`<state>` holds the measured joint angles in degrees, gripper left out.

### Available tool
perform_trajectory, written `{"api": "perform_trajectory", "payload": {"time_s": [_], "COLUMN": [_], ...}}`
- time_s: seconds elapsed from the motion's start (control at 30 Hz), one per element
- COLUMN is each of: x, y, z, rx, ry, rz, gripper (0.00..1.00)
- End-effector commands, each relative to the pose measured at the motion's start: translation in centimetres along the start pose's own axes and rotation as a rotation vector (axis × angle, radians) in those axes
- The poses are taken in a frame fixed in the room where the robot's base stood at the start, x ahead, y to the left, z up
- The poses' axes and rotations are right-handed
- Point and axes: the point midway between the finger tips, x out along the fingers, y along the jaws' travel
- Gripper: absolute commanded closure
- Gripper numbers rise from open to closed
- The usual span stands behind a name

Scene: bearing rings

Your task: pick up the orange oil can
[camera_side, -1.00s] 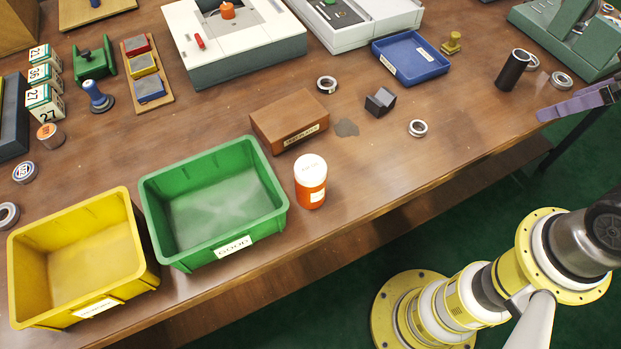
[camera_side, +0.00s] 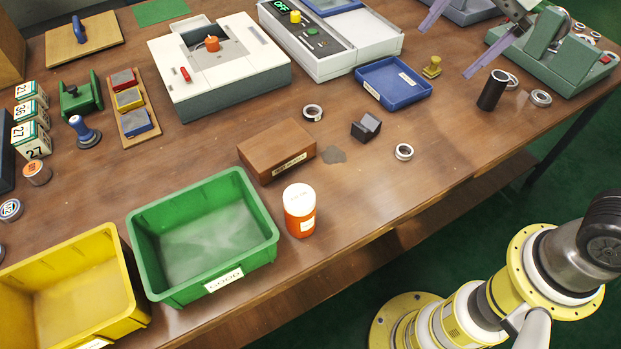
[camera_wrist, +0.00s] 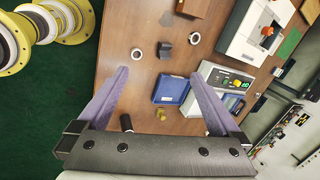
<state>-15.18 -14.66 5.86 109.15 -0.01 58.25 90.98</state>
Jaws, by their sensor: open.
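The orange oil can (camera_side: 301,225) looks like a short upright orange bottle with a white cap and a white label. It stands on the table near the front edge, just right of the green bin, in the side view. I cannot make it out surely in the wrist view. My gripper (camera_side: 443,54) is open, its two purple fingers wide apart above the back right of the table, well away from the can. The fingers also show in the wrist view (camera_wrist: 160,74), with nothing held between them.
The green bin (camera_side: 147,225) is close beside the can, with the yellow bin (camera_side: 128,300) further left. A brown block (camera_side: 278,150) lies behind the can. A blue tray (camera_side: 425,92), a dark tube (camera_side: 492,90) and several rings lie to the right. Bare table lies right of the can.

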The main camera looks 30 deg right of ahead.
Motion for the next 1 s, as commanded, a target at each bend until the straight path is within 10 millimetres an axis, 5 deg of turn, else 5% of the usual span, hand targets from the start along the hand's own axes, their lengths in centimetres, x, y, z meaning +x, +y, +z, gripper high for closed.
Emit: {"api": "perform_trajectory", "payload": {"time_s": [0.1, 0.23, 0.5, 0.7, 1.0], "x": [3.5, 8.0, 16.9, 19.5, 23.7], "y": [-3.5, -5.7, -4.5, -1.9, 0.0], "z": [4.0, 9.1, 19.1, 21.9, 22.0], "rx": [0.101, 0.159, 0.033, -0.041, -0.044], "ry": [-0.026, -0.032, -0.015, 0.001, 0.001], "rz": [0.077, 0.163, 0.317, 0.377, 0.379], "gripper": [0.00, 0.00, 0.00, 0.00, 0.00]}}
